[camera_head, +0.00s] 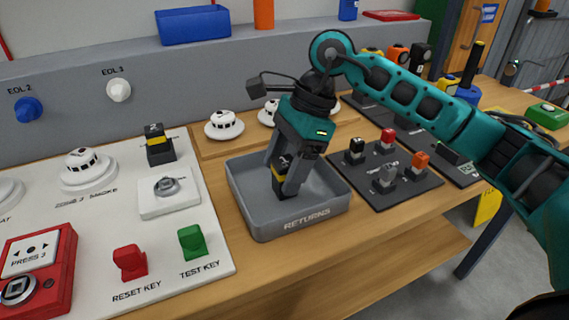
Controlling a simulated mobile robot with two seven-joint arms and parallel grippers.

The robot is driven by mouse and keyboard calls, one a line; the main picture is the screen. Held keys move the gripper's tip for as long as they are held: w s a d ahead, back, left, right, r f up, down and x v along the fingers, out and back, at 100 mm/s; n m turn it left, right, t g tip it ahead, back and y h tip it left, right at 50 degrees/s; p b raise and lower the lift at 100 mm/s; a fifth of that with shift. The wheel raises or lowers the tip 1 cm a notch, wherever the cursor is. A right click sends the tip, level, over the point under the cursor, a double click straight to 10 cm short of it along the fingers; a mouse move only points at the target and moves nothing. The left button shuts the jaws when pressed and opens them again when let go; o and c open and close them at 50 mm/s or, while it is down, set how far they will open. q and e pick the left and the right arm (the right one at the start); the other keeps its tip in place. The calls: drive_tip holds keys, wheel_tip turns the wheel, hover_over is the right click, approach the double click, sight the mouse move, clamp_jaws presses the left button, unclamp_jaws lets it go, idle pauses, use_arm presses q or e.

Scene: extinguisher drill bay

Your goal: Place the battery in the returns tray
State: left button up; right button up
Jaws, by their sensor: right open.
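The battery (281,184), black with a yellow band, is inside the grey returns tray (262,227) and looks upright, low near the tray floor. My right gripper (283,182) points down into the tray with its fingers on either side of the battery. The jaws are open around it; the fingers hide part of it, and I cannot tell whether either finger touches it. Another black and yellow battery-like block (158,146) stands on the white panel to the left. My left gripper is not in view.
The white panel (110,225) with a red key (130,262), a green key (193,242) and a red call point (38,262) lies left of the tray. A dark board (378,192) with coloured blocks is close on the right. White detectors (223,124) stand behind.

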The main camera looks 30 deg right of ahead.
drive_tip(key=shift+r, duration=0.2)
use_arm(q)
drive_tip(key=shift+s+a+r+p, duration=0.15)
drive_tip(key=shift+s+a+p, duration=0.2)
drive_tip(key=shift+p, duration=0.45)
use_arm(e)
drive_tip(key=v, duration=1.2)
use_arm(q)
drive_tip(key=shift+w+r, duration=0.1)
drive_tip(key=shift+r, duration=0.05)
